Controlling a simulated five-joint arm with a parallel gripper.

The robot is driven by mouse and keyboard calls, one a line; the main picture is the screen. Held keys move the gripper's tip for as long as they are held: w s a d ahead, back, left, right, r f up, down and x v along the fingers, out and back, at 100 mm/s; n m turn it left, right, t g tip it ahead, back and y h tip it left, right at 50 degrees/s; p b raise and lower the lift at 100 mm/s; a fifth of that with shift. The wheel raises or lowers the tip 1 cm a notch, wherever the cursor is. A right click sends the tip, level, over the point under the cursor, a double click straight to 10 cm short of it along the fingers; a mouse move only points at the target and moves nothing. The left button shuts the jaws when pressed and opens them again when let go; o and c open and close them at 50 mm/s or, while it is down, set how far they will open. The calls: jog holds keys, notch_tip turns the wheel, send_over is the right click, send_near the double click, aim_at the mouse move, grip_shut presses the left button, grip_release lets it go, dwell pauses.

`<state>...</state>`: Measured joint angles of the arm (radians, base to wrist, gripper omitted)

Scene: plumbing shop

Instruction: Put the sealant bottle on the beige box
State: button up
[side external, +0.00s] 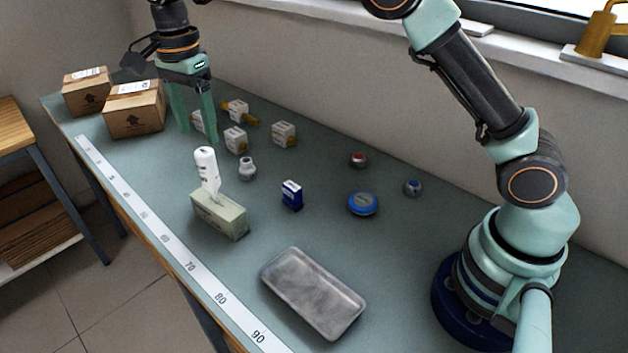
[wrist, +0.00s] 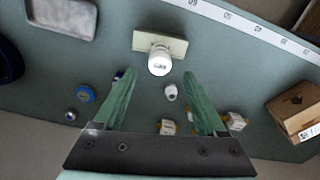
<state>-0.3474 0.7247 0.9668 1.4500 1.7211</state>
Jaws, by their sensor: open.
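The sealant bottle (side external: 205,162) is white and upright, close against the beige box (side external: 219,217), with a white piece at the box top. The box hides or meets the bottle's base; I cannot tell whether it stands on the box or just behind it. In the wrist view the bottle's cap (wrist: 159,65) overlaps the lower edge of the beige box (wrist: 178,45). My gripper (side external: 198,134) is open and empty, pointing down beyond the bottle. Its fingers also show in the wrist view (wrist: 159,80), apart, with the bottle just past the tips.
Small white boxes with brass fittings (side external: 235,139) lie near my fingers. A white fitting (side external: 247,169), blue carton (side external: 291,195) and blue tape roll (side external: 362,203) lie nearby. A grey tray (side external: 313,292) lies in front; cardboard boxes (side external: 134,112) stand far left.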

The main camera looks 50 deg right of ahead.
jog(key=shift+d+r, duration=0.1)
jog(key=shift+r, duration=0.25)
jog(key=s+d+r+n+t, duration=0.3)
jog(key=s+d+r+n, duration=0.45)
jog(key=s+d, duration=0.2)
jog(key=s+d+f+n+t, duration=0.2)
jog(key=s+d+f+n, duration=0.2)
jog(key=s+d+n, duration=0.4)
jog(key=s, duration=0.4)
jog(key=shift+d+f+t, duration=0.2)
jog(key=shift+f+t, duration=0.1)
jog(key=shift+f, duration=0.05)
